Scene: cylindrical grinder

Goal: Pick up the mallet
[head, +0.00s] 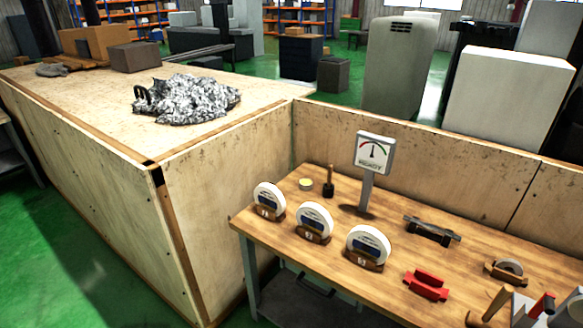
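A small tool with a dark block-like head and a brown wooden handle (329,183) stands upright, head down, near the back left of the wooden workbench (300,203). It looks like the mallet, but it is small in the head view. A small round yellowish-topped tin or disc (306,184) is just left of it. Neither of my grippers shows in this view.
A gauge on a post (375,155) stands right of the tool. Several white wheels (314,220) stand in holders along the front. A red holder (427,285), a dark fixture (432,231) and partly cut-off tools (490,304) lie right. Plywood panels (410,155) border the bench.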

